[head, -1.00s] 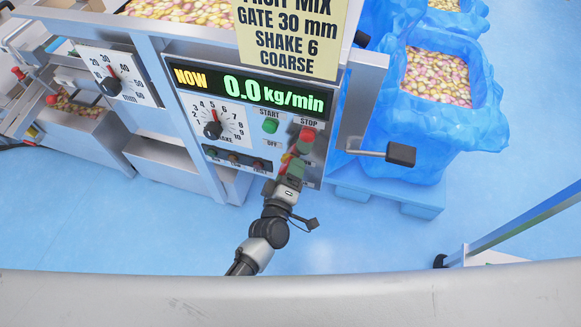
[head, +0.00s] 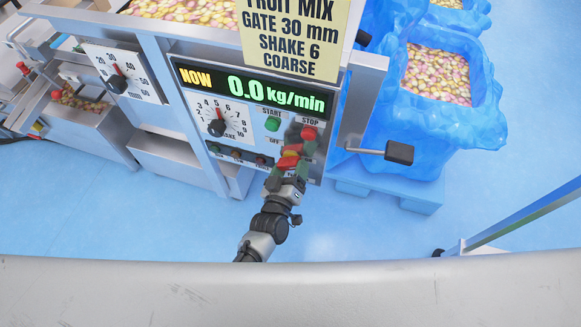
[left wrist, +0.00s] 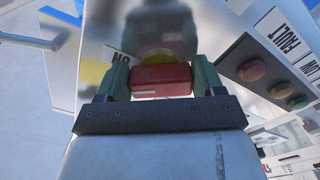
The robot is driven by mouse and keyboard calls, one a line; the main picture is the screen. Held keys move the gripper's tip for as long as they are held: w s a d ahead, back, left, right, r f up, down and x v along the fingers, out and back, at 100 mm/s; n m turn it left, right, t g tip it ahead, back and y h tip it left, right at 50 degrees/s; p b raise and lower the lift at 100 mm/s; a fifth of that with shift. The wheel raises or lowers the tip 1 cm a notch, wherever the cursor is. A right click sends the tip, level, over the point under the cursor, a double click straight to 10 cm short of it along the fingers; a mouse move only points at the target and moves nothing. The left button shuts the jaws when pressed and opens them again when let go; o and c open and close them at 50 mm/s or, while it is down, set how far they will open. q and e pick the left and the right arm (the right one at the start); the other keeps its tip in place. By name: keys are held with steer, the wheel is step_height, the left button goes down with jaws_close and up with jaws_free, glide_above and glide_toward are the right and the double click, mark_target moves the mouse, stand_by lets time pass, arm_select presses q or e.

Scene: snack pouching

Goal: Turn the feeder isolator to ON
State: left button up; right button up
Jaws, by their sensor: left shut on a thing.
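The feeder isolator is a red handle on a yellow base, on the lower right of the control panel. Its red handle (head: 291,150) shows in the head view just beyond my left gripper (head: 289,162). In the left wrist view the red handle (left wrist: 161,79) lies crosswise between the two green fingers of my left gripper (left wrist: 161,84), which is shut on it. An OFF label (head: 275,141) shows to the upper left of the handle. The ON label is hidden or unreadable in the head view. My right gripper is not in view.
The green START button (head: 272,124) and red STOP button (head: 309,132) sit just above. A shake dial (head: 217,128) is to the left, under a display (head: 250,89) reading 0.0 kg/min. A dark-ended lever (head: 398,152) sticks out at right.

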arm_select(q)
steer(key=shift+s+f, duration=0.1)
steer(key=o, duration=0.9)
steer(key=shift+o, duration=0.2)
steer(key=v, duration=1)
steer(key=shift+s+a+p, duration=0.15)
steer(key=shift+s+p, duration=0.2)
steer(key=shift+p, duration=0.1)
